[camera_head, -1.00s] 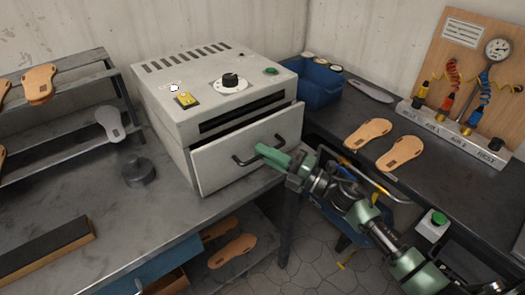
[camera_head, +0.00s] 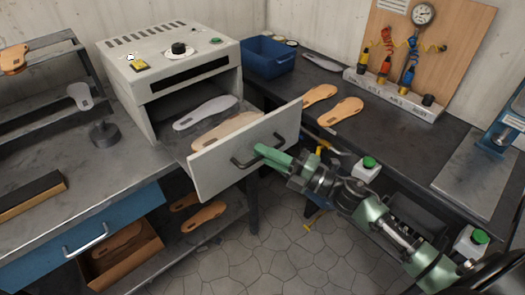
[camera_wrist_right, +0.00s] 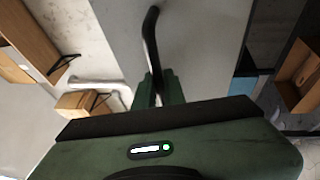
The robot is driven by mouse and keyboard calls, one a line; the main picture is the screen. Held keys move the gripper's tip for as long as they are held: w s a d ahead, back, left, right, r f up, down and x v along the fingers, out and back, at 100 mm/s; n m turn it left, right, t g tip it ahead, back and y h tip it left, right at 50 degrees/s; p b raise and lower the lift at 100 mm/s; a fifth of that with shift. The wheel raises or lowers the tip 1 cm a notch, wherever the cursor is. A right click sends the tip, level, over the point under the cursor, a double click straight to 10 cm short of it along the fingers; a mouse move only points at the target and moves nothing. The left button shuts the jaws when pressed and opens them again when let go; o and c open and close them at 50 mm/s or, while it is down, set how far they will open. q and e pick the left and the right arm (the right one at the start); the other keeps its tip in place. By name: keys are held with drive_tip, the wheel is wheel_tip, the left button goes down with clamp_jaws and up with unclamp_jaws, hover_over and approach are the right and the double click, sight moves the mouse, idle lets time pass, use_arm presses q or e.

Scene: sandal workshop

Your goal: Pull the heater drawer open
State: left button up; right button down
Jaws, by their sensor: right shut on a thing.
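The heater (camera_head: 165,62) is a pale grey box with a knob and a yellow switch on top, standing on the metal bench. Its drawer (camera_head: 215,172) is pulled well out, and a grey sole (camera_head: 206,112) and a tan sole (camera_head: 228,131) lie inside. My right gripper (camera_head: 262,150) is shut on the dark bar handle (camera_head: 240,163) on the drawer front. In the right wrist view the handle (camera_wrist_right: 151,40) runs between the green fingers (camera_wrist_right: 158,88). My left gripper is not in view.
A blue bin (camera_head: 268,58) stands right of the heater. Tan soles (camera_head: 340,110) lie on the dark bench beside the open drawer. A rack (camera_head: 40,90) with soles stands at the left. Below is a blue bench drawer (camera_head: 85,235); the tiled floor (camera_head: 290,255) in front is open.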

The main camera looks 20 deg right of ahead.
drive_tip(key=shift+s+d, duration=0.25)
drive_tip(key=shift+s, duration=0.55)
drive_tip(key=c, duration=1.5)
unclamp_jaws()
drive_tip(key=shift+w, duration=0.1)
drive_tip(key=b+v, duration=0.2)
drive_tip(key=v, duration=0.5)
drive_tip(key=shift+s+d, duration=0.25)
drive_tip(key=shift+s, duration=0.1)
